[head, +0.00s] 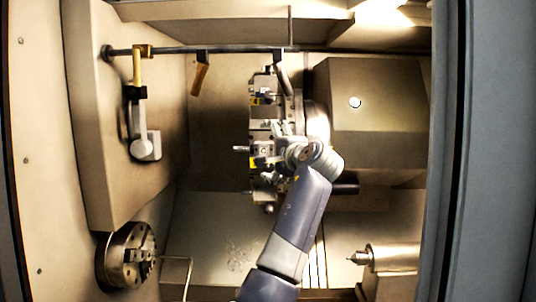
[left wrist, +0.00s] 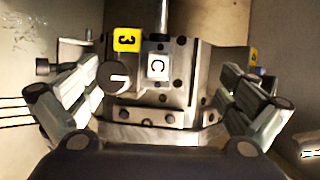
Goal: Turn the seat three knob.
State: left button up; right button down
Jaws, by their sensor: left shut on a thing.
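The seat three block (left wrist: 180,80) is a squared metal tool block with small bolts, at the centre of the left wrist view. A round metal knob-like part (left wrist: 117,76) sits just under the yellow label. My left gripper (head: 262,158) is at the tool turret (head: 262,130) in the head view. In the left wrist view its fingers (left wrist: 159,78) stand wide apart, one on each side of the block, shut on it. The finger contacts are hard to see. My right gripper is not shown.
A chuck (head: 125,256) is at the lower left and a tailstock-like spindle (head: 388,258) at the lower right. A rail (head: 225,49) with hanging parts crosses above. The door frame (head: 480,150) borders the cell's right side.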

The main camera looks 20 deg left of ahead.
pick_arm(q)
jog(key=shift+s+d+r, duration=0.55)
jog(key=shift+r, duration=0.2)
jog(key=c, duration=0.3)
jog(key=shift+s+d+f+b, duration=0.3)
jog(key=shift+s+b, duration=0.05)
jog(key=shift+b, duration=0.45)
jog(key=c, duration=0.4)
jog(key=shift+b+v, duration=0.4)
jog(key=shift+v, duration=0.4)
jog(key=shift+c, duration=0.6)
jog(key=f+b+v, duration=0.1)
jog(key=b+v, duration=0.1)
jog(key=v, duration=0.8)
jog(key=shift+b, duration=0.3)
